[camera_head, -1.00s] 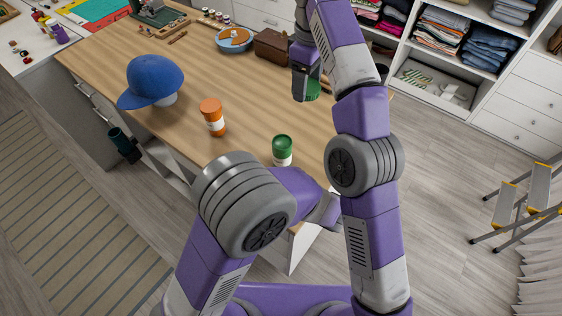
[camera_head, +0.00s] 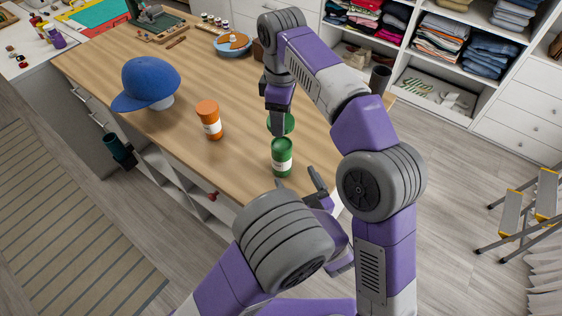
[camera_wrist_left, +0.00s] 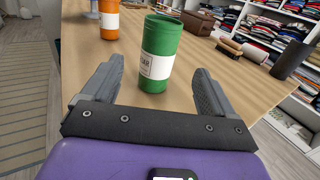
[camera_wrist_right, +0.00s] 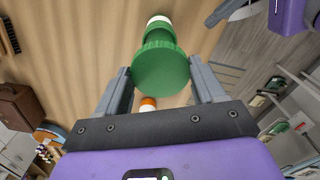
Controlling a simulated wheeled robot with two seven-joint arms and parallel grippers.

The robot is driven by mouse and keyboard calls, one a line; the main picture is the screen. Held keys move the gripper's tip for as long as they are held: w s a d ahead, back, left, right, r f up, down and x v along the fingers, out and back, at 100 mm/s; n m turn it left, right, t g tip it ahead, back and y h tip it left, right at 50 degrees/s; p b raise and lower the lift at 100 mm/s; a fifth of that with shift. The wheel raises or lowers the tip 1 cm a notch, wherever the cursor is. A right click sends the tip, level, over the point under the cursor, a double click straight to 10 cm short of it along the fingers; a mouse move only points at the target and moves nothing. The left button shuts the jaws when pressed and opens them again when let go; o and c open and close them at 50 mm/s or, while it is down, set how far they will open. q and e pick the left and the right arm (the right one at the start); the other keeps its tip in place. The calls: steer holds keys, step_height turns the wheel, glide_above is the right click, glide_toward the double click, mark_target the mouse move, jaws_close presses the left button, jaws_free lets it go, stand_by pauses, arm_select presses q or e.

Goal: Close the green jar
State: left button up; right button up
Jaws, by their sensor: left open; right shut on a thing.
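The green jar (camera_head: 281,160) stands upright near the table's front edge, with a white label on its side. In the left wrist view the jar (camera_wrist_left: 158,55) stands ahead of and between the spread fingers of my left gripper (camera_head: 298,178), which is open and not visibly gripping it. My right gripper (camera_head: 279,117) is shut on the green lid (camera_head: 286,124), held above the table just behind the jar in the head view. In the right wrist view the round lid (camera_wrist_right: 161,70) sits between the fingers, with the jar (camera_wrist_right: 158,34) beyond it.
A blue bowl (camera_head: 233,45) is at the back of the table (camera_head: 190,75). A dark cylinder (camera_head: 380,78) stands near the right edge. The table's middle is mostly clear.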

mark_target(278, 147)
arm_select(q)
steer(key=x, duration=1.2)
steer(key=shift+a, duration=0.1)
steer(key=shift+c, duration=0.3)
steer(key=c, duration=1.4)
steer(key=shift+c, duration=0.2)
arm_select(e)
steer(key=shift+d+f, duration=0.15)
steer(key=shift+f, duration=2.35)
